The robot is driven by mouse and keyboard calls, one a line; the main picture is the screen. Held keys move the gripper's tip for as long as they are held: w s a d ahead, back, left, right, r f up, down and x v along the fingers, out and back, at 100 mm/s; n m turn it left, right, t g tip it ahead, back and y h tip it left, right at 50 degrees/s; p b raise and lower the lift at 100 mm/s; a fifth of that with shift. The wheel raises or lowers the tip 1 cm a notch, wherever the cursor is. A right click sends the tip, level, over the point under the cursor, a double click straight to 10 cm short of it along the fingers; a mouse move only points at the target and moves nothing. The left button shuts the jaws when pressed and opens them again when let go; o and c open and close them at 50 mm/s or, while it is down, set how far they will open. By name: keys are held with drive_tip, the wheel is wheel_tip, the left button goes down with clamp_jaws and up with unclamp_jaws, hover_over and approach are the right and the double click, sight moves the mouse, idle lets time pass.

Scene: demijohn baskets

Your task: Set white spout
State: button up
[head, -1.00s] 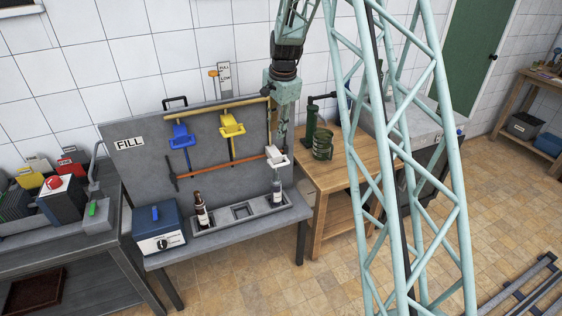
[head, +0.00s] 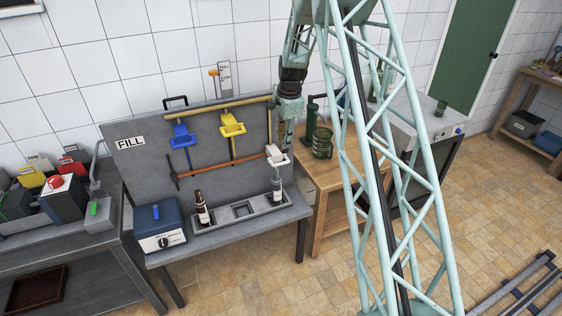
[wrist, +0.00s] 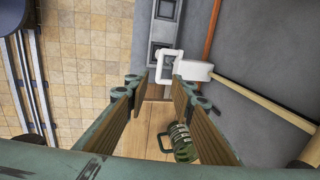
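The white spout (head: 277,154) is at the right end of the fill panel, above a dark bottle (head: 276,190) in the right slot of the grey holder. In the wrist view, the white spout (wrist: 195,70) shows a square loop and a block beside it, just beyond my fingertips. My gripper (wrist: 160,85) is open, with its two fingers apart and nothing held. In the head view, my gripper (head: 286,135) hangs close to the white spout at the panel's right edge. Whether it touches the spout cannot be told.
Blue (head: 182,132) and yellow (head: 232,125) spouts sit left along the panel. Another bottle (head: 201,208) stands in the left slot; the middle slot is empty. A blue box (head: 160,225) stands left. A wooden table (head: 325,175) with a green jug (head: 322,143) is right.

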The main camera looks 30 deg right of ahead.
drive_tip(key=shift+f, duration=0.15)
approach(281, 160)
drive_tip(key=shift+s+a+f, duration=0.35)
drive_tip(key=shift+s+f, duration=0.1)
drive_tip(key=shift+f, duration=0.5)
drive_tip(key=shift+s+a+f, duration=0.4)
drive_tip(key=shift+s+f, duration=0.1)
drive_tip(key=shift+f, duration=0.5)
drive_tip(key=shift+s+a+f, duration=0.35)
drive_tip(key=shift+s+f, duration=0.1)
drive_tip(key=shift+f, duration=0.5)
drive_tip(key=shift+c, duration=0.2)
clamp_jaws()
